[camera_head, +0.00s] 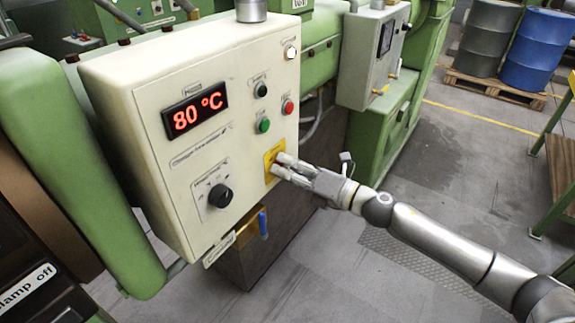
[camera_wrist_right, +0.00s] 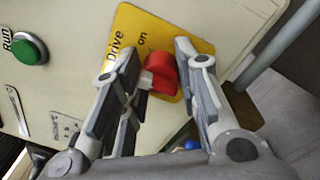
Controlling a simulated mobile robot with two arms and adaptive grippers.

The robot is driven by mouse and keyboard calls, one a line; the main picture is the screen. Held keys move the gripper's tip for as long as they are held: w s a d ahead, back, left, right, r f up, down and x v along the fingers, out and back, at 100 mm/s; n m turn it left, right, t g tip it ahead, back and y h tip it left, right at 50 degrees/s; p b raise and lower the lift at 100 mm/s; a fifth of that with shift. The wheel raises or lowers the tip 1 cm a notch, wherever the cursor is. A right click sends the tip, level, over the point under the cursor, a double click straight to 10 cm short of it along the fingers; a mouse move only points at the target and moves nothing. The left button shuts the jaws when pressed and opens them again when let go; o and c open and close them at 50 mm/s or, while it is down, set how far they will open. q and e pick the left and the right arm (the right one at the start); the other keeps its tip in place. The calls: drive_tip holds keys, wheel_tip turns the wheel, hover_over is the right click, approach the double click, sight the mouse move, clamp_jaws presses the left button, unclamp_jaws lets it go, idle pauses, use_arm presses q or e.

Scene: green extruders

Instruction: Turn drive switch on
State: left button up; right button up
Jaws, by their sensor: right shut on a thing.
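The drive switch is a red knob (camera_wrist_right: 160,72) on a yellow plate (camera_wrist_right: 190,28) marked "Drive" and "on" in the right wrist view. In the head view the yellow plate (camera_head: 270,158) is at the lower right of the cream control box (camera_head: 235,60); the knob is hidden there by my fingers. My right gripper (camera_head: 279,166) reaches the plate from the right. In the right wrist view its fingers (camera_wrist_right: 157,62) are on either side of the red knob, shut on it. I cannot tell which setting the knob is at. My left gripper is not in view.
The box carries a display (camera_head: 195,110) reading 80 °C, a black dial (camera_head: 220,196), a green button (camera_head: 263,126) and a red button (camera_head: 288,107). A blue-handled valve (camera_head: 263,224) sits below. Blue (camera_head: 538,50) and grey barrels stand far right.

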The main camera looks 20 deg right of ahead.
drive_tip(key=m+p, duration=0.1)
drive_tip(key=m, duration=0.3)
drive_tip(key=shift+m+p, duration=0.3)
drive_tip(key=shift+p, duration=0.05)
drive_tip(key=shift+m+t+p, duration=0.3)
drive_tip(key=shift+m+p, duration=0.3)
drive_tip(key=shift+m, duration=1)
drive_tip(key=shift+f, duration=0.1)
drive_tip(key=o, duration=1)
drive_tip(key=shift+v, duration=6.05)
